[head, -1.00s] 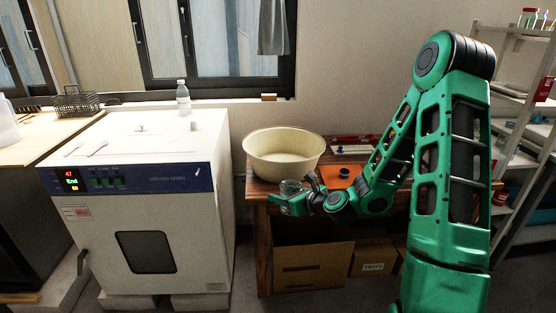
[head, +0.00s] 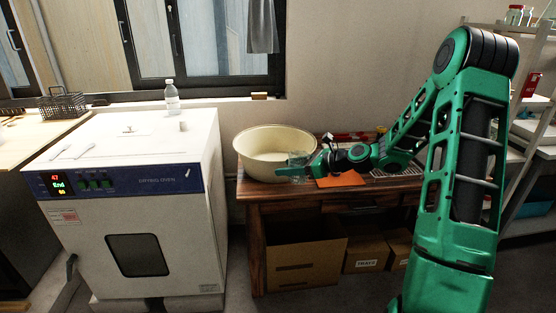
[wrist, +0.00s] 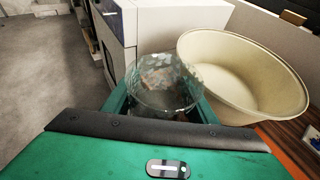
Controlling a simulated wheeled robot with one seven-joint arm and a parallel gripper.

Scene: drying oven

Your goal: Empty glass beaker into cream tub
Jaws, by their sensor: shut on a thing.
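The cream tub (head: 262,165) stands on the wooden table, right of the drying oven. It also shows in the wrist view (wrist: 225,65), where its inside looks bare. My gripper (head: 295,168) is shut on the glass beaker (wrist: 165,85), which sits between its green fingers. In the head view the beaker (head: 298,158) is at the tub's right front side, overlapping the rim in the picture. The beaker looks roughly upright. Something brownish shows through its glass, but I cannot tell whether it is contents or background.
The white drying oven (head: 150,215) stands left of the table, with a plastic bottle (head: 172,97) behind it on the sill side. An orange mat (head: 342,179) lies on the wooden table (head: 400,184) under my arm. Cardboard boxes (head: 305,262) sit beneath.

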